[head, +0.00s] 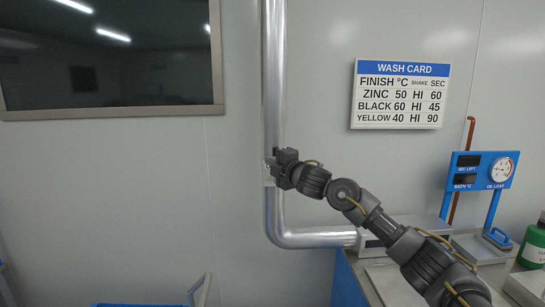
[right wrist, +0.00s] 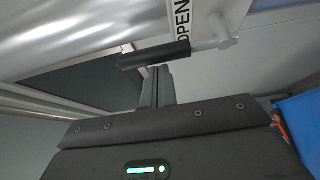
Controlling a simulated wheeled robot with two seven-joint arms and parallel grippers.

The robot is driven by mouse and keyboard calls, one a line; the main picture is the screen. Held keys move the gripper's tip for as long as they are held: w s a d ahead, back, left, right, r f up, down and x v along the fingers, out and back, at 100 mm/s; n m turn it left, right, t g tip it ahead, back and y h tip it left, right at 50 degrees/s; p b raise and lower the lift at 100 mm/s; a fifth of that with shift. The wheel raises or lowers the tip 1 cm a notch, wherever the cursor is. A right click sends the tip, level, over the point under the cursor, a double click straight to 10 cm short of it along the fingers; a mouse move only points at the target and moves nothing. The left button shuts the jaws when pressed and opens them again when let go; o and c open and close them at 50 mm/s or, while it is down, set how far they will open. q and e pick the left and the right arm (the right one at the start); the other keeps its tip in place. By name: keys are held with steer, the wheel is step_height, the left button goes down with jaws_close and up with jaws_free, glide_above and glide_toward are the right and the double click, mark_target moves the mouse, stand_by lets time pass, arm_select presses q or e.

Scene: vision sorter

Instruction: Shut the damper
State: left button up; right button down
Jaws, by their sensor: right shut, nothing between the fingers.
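A silver duct pipe (head: 273,75) runs down the wall in the head view and bends right near the bench. My right gripper (head: 274,160) is at the pipe's front, a little above the bend, and hides part of it. In the right wrist view, a damper lever with a black grip (right wrist: 155,54) and a pale metal arm lies across the picture, beside a white plate marked OPEN (right wrist: 183,18). My right gripper's fingers (right wrist: 157,72) are shut and empty, with their tips at the black grip. I cannot tell whether they touch it. My left gripper is not in view.
A wash card (head: 400,94) hangs on the wall at right. A blue panel (head: 482,170) with a dial stands over the bench at right. A green bottle (head: 533,245) is at the right edge. A dark window (head: 110,112) is at upper left.

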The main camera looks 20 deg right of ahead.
steer(key=shift+w+a, duration=0.1)
stand_by(0.3)
steer(key=shift+d+m+b, duration=0.3)
steer(key=shift+d+b, duration=0.1)
steer(key=shift+b, duration=0.15)
